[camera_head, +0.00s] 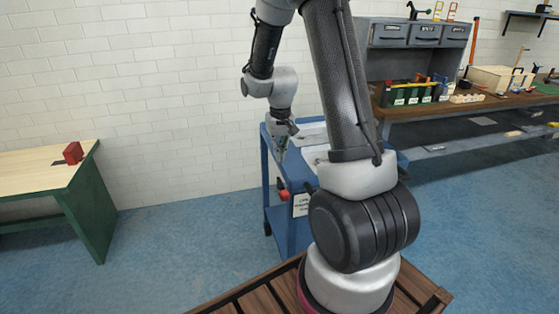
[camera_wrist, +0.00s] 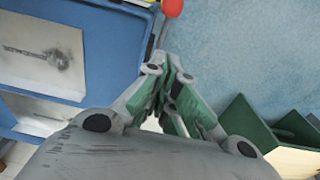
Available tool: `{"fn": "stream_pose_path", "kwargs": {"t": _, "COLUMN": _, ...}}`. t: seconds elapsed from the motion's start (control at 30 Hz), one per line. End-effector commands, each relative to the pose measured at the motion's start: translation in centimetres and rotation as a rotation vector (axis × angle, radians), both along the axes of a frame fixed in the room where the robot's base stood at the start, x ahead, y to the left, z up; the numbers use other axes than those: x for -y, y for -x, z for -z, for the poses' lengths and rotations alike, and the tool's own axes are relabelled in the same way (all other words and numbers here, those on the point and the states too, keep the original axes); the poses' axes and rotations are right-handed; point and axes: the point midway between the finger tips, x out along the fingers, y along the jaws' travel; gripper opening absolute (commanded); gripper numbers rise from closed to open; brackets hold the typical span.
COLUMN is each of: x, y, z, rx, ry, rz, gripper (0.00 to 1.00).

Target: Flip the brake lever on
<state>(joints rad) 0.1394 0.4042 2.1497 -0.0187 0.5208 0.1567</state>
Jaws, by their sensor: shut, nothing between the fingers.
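A blue cart (camera_head: 278,228) stands by the white brick wall. A red part (camera_head: 283,196), which looks like the brake lever's knob, sticks out at its near left corner, beside a white label. In the wrist view a red knob (camera_wrist: 172,7) shows at the top edge, next to the cart's blue edge (camera_wrist: 128,60); the rest of the lever is mostly out of frame. My gripper (camera_head: 281,155) points down above the cart's left edge, higher than the red part. In the wrist view my gripper (camera_wrist: 172,62) has its fingers together and empty, apart from the knob.
A green-legged table (camera_head: 80,195) with a red object (camera_head: 73,152) stands at the left. A workbench (camera_head: 460,112) with bins and tools is at the right. A sheet with a dark drawing (camera_wrist: 40,60) lies on the cart's top. Blue floor left of the cart is clear.

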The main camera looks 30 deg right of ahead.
Motion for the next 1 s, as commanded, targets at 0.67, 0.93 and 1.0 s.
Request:
{"fn": "stream_pose_path", "kwargs": {"t": 0.67, "x": -0.4, "y": 1.3, "z": 11.0, "rx": -0.002, "ry": 0.000, "rz": 0.000, "gripper": 0.00}}
{"fn": "stream_pose_path", "kwargs": {"t": 0.93, "x": -0.4, "y": 1.5, "z": 11.3, "rx": 0.000, "ry": 0.001, "rz": 0.000, "gripper": 0.00}}
{"fn": "stream_pose_path", "kwargs": {"t": 1.0, "x": -0.4, "y": 1.5, "z": 11.3, "rx": 0.000, "ry": 0.001, "rz": 0.000, "gripper": 0.00}}
